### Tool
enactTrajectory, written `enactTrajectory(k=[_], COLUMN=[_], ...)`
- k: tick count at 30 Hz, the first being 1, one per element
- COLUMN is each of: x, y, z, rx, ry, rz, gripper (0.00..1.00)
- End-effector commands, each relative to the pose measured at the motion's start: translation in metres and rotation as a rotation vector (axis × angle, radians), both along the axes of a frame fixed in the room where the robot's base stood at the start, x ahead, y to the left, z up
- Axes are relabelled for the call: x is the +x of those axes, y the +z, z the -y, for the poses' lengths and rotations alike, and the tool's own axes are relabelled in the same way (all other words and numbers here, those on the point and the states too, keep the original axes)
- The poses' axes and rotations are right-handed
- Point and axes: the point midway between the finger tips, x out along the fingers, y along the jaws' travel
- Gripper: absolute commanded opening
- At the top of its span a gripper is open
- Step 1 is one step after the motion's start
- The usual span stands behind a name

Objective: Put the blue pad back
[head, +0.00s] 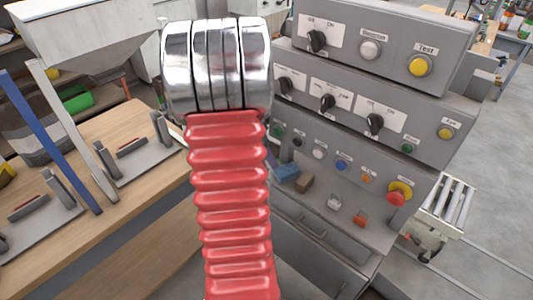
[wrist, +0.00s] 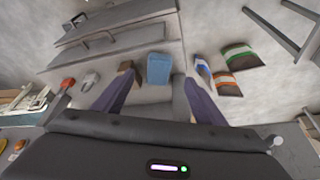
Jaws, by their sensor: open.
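The blue pad (head: 288,172) is a small block at the low front of the grey control panel (head: 440,125). A brown block (head: 304,183) is close beside it, to its right in the head view. In the wrist view the blue pad (wrist: 159,69) shows between and just beyond the fingertips, and the brown block (wrist: 125,68) is by the left fingertip. My gripper (wrist: 160,79) is open, with nothing seen held between its dark purple fingers. In the head view my red arm hides most of the gripper. I cannot tell whether a finger touches the pad.
A white piece (head: 334,203) and an orange piece (head: 360,219) are farther right along the panel's low front. Above them are buttons and a red emergency stop (head: 398,194). A roller conveyor (head: 447,205) stands right. A wooden bench (head: 130,125) with clamps stands left.

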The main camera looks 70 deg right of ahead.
Motion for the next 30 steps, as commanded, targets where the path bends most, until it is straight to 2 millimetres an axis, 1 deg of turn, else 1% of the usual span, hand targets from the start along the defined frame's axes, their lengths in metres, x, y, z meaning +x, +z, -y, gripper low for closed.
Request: enactTrajectory(k=[12, 14, 17, 20, 23, 24, 26, 27, 29, 30], x=[0.001, 0.005, 0.021, 0.046, 0.076, 0.088, 0.104, 0.114, 0.128, 0.136], y=[0.001, 0.003, 0.013, 0.028, 0.047, 0.054, 0.066, 0.072, 0.082, 0.089], z=[-0.001, -0.003, -0.013, -0.033, -0.061, -0.074, -0.093, -0.107, -0.127, -0.142], rx=[0.000, 0.000, 0.003, 0.009, 0.017, 0.020, 0.024, 0.027, 0.029, 0.031], ry=[0.004, 0.020, 0.077, 0.182, 0.321, 0.380, 0.471, 0.532, 0.623, 0.683], rz=[0.000, 0.001, 0.005, 0.008, 0.013, 0.015, 0.017, 0.019, 0.021, 0.022], gripper=[0.65, 0.65, 0.65, 0.65, 0.65, 0.65, 0.65, 0.65, 0.65, 0.65])
